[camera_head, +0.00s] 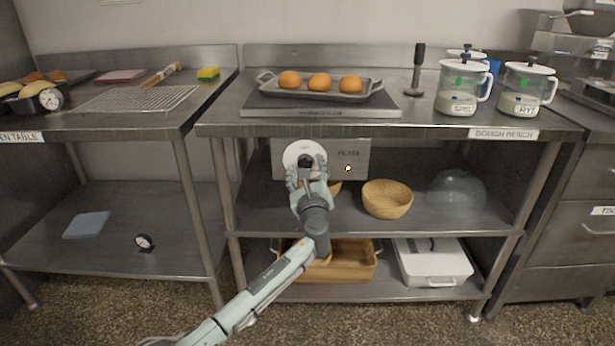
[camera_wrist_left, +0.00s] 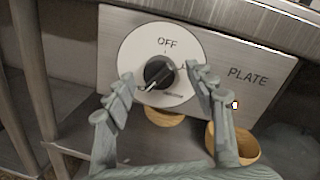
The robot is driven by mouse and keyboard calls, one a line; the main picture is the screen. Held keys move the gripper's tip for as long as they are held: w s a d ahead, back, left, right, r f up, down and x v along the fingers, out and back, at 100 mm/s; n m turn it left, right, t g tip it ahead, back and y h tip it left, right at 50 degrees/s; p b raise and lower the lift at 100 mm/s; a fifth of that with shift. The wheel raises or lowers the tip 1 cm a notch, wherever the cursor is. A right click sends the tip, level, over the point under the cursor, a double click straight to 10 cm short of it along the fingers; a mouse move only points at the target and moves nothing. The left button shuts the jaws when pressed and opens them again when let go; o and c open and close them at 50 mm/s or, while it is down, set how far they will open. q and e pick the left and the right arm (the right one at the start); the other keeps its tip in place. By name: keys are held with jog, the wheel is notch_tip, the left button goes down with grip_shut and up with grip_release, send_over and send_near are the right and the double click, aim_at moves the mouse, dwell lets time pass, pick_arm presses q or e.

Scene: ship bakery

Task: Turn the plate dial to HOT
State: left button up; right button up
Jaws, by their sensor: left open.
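The plate dial is a black knob (camera_wrist_left: 158,73) on a round white disc (camera_wrist_left: 150,50), with OFF printed at the top. The disc (camera_head: 291,152) also shows in the head view, on a grey panel (camera_head: 358,150) marked PLATE under the bench top. A pale line on the knob runs slantwise, lower left to upper right. Other lettering on the disc is too small or covered to read; I cannot make out HOT. My left gripper (camera_head: 306,175) is open in front of the dial. In the left wrist view its fingers (camera_wrist_left: 160,78) stand either side of the knob, apparently clear of it.
A small lit lamp (camera_head: 347,168) is on the panel. Above, a tray (camera_head: 269,88) of buns rests on a flat plate (camera_head: 262,103). A wooden bowl (camera_head: 387,199) and a glass bowl (camera_head: 457,190) stand on the shelf below. Bench legs (camera_head: 228,210) flank the arm.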

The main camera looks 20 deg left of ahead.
pick_arm(q)
jog(key=v, duration=1.1)
jog(key=shift+s+d, duration=0.15)
jog(key=shift+s, duration=0.05)
